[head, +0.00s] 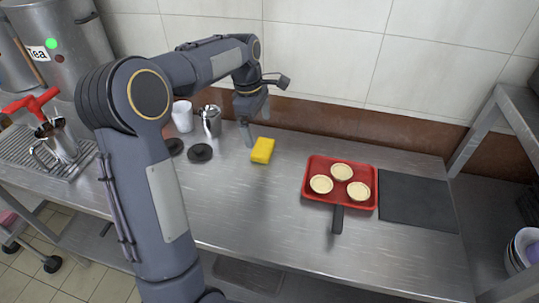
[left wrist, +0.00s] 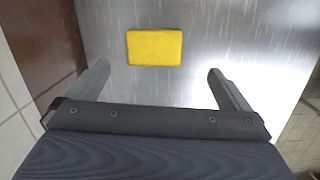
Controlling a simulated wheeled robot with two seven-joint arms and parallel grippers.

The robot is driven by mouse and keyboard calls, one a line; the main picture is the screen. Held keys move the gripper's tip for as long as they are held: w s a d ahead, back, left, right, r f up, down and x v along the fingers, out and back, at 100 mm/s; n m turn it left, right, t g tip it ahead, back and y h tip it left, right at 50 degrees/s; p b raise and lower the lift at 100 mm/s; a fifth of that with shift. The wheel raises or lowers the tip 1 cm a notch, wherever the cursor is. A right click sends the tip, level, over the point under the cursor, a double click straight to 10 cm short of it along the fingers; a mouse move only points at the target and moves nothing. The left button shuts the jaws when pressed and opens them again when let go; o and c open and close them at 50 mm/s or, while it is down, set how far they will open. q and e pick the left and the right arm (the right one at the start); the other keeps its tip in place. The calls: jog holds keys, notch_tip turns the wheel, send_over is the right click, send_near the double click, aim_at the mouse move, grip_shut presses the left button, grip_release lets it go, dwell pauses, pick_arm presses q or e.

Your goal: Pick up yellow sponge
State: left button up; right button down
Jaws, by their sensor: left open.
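My left gripper (head: 258,133) points down over the counter, open and empty. In the left wrist view the sponge (left wrist: 154,47) lies ahead of the open left gripper (left wrist: 160,80), roughly between the lines of its two fingers and a little left of centre. The sponge appears clear of both fingers. My right gripper is not in view.
A red tray (head: 312,190) with three pale tart shells and a dark handle sits to the right, beside a dark mat (head: 415,200). A metal pitcher (head: 211,121), a white cup (head: 182,115) and black discs (head: 200,153) stand left. The tiled wall is behind.

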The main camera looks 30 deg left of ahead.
aim_at(263, 146)
pick_arm(q)
jog(key=shift+w+f+n, duration=0.6)
jog(key=shift+w+f, duration=0.05)
jog(key=shift+f, duration=0.15)
jog(key=f, duration=0.7)
jog(key=shift+d+f, duration=0.2)
jog(key=shift+d, duration=0.15)
jog(key=c, duration=1.1)
jog(key=shift+r, duration=0.15)
jog(key=shift+w+r, duration=0.1)
jog(key=shift+r, duration=0.5)
jog(key=s+d+r, duration=0.2)
jog(key=s+r, duration=0.2)
jog(key=s+d+r+b, duration=0.1)
jog(key=s+d+r, duration=0.1)
jog(key=s+r, duration=0.1)
jog(key=s+d+r, duration=0.2)
jog(key=s+r, duration=0.2)
jog(key=s, duration=0.2)
jog(key=shift+r, duration=0.3)
jog(key=shift+w, duration=0.1)
